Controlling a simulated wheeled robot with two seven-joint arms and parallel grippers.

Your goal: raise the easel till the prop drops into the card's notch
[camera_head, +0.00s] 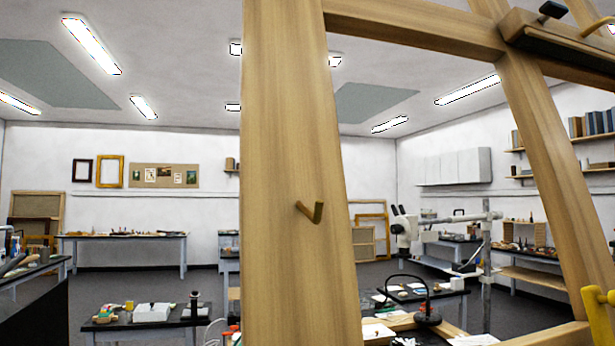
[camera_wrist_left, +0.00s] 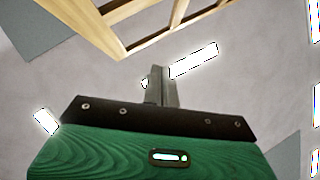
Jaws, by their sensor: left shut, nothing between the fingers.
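The wooden easel (camera_head: 292,130) stands very close in the head view. A second slanted upright (camera_head: 548,165) and crossbars show at the right. Part of a wooden frame also shows at the top of the left wrist view (camera_wrist_left: 108,36). My left gripper (camera_wrist_left: 160,72) is shut and empty, pointing up toward the ceiling, below and apart from that frame. It is not seen in the head view. I cannot make out the prop or the card's notch. My right gripper is not in view.
A yellow fitting (camera_head: 598,312) stands at the lower right edge. A ledge (camera_head: 560,45) with a dark knob crosses the upper right. Behind the easel are a low table (camera_head: 150,325) with small items, a microscope (camera_head: 405,228) and a far bench (camera_head: 125,238). Dark floor lies between.

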